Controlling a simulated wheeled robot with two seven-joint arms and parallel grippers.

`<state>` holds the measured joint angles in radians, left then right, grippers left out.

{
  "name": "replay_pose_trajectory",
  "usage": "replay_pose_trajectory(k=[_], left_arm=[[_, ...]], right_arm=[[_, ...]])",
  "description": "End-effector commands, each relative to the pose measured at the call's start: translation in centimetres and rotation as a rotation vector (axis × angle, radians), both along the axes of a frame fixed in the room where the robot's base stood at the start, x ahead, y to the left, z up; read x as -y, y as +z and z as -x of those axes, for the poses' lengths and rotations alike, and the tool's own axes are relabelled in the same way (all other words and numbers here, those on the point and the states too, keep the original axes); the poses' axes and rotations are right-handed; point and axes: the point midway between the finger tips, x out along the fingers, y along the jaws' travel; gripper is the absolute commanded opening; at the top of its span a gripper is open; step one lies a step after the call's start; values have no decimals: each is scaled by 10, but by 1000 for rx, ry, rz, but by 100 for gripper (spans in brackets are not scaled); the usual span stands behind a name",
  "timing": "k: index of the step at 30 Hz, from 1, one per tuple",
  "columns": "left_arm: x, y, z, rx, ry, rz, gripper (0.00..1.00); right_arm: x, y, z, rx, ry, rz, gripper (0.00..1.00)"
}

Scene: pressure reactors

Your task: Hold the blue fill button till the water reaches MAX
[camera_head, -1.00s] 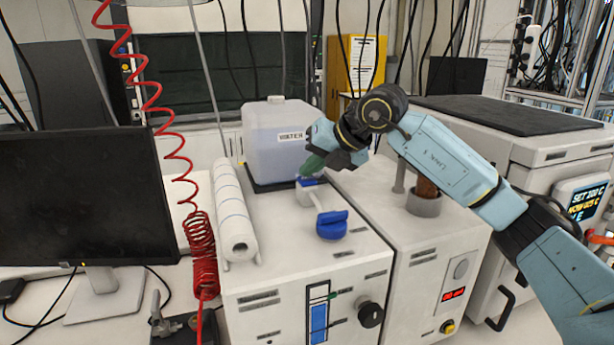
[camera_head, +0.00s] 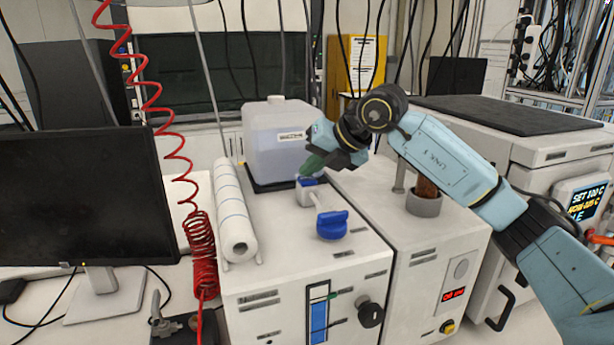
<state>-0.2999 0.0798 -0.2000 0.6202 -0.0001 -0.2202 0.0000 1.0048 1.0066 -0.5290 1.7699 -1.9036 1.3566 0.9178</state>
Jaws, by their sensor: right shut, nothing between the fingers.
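The blue fill button (camera_head: 308,181) sits on a small white block on top of the white reactor unit. My right gripper (camera_head: 303,173) is shut and empty, with its green fingertips pointing down at the button. The tips appear to touch it and partly hide it. The water gauge (camera_head: 319,322) on the unit's front shows a blue column. Its top is a little below a small green mark (camera_head: 334,295) beside the gauge; any lettering there is too small to read. My left gripper is not in view.
A water tank (camera_head: 285,140) stands behind the button. A blue-handled valve (camera_head: 332,225) is in front of it. A paper roll (camera_head: 235,215) lies to the left, and a black knob (camera_head: 370,314) is beside the gauge. A monitor (camera_head: 80,195) stands at far left.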

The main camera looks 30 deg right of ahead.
Motion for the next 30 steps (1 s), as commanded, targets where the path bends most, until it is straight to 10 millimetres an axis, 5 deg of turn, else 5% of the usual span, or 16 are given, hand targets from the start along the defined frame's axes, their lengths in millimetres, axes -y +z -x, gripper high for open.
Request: replay_pose_trajectory(k=[30], left_arm=[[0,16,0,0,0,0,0]], right_arm=[[0,19,0,-1,1,0,0]])
